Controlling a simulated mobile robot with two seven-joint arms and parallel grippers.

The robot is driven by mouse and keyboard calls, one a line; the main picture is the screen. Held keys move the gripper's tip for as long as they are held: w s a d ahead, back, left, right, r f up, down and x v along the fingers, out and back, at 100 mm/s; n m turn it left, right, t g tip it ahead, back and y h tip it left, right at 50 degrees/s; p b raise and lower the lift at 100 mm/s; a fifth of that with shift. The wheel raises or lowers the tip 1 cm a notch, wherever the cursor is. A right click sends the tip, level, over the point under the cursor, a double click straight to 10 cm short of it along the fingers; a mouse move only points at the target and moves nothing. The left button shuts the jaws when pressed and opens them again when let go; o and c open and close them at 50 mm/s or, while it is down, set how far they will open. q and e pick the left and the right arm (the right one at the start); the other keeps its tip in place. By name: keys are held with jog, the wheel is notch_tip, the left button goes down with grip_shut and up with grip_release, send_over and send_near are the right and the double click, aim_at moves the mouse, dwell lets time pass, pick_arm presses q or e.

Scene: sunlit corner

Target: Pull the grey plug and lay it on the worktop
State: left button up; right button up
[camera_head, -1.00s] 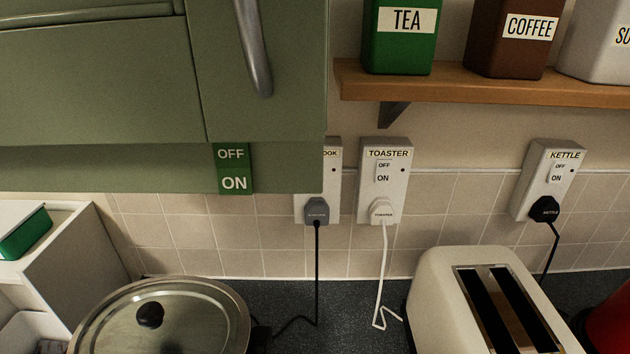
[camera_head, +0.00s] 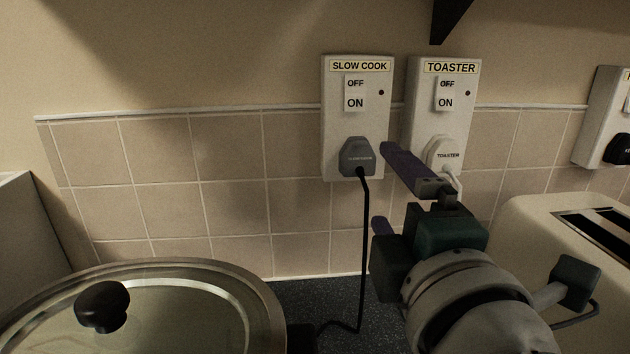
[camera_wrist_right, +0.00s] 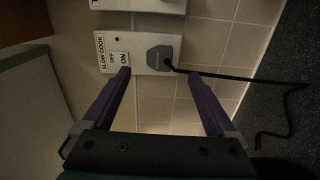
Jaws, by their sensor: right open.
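The grey plug (camera_head: 357,157) sits in the socket labelled SLOW COOK (camera_head: 357,122), and its black cord (camera_head: 364,240) hangs down to the worktop (camera_head: 318,302). My right gripper (camera_head: 382,186) is open and empty, to the right of the plug in the head view and apart from it. In the right wrist view the grey plug (camera_wrist_right: 160,56) lies beyond and between my two spread purple fingers (camera_wrist_right: 160,82). My left gripper is not in view.
The TOASTER socket (camera_head: 443,110) with its white plug (camera_head: 444,154) is close by on the right, partly behind my gripper. A cream toaster (camera_head: 530,225) stands at right. A lidded pan (camera_head: 190,310) stands at front left. A strip of dark worktop shows between them.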

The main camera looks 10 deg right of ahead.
aim_at(361, 165)
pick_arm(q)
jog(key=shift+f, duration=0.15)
pick_arm(e)
jog(key=shift+w+a+n, duration=0.1)
jog(key=shift+a+n, duration=0.2)
jog(key=shift+a, duration=0.05)
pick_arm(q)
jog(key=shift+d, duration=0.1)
pick_arm(e)
jog(key=shift+w, duration=0.1)
jog(key=w+b, duration=0.1)
jog(key=w, duration=0.6)
jog(key=shift+w+f, duration=0.1)
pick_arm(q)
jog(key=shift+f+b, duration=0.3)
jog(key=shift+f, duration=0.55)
pick_arm(e)
jog(key=shift+w, duration=0.8)
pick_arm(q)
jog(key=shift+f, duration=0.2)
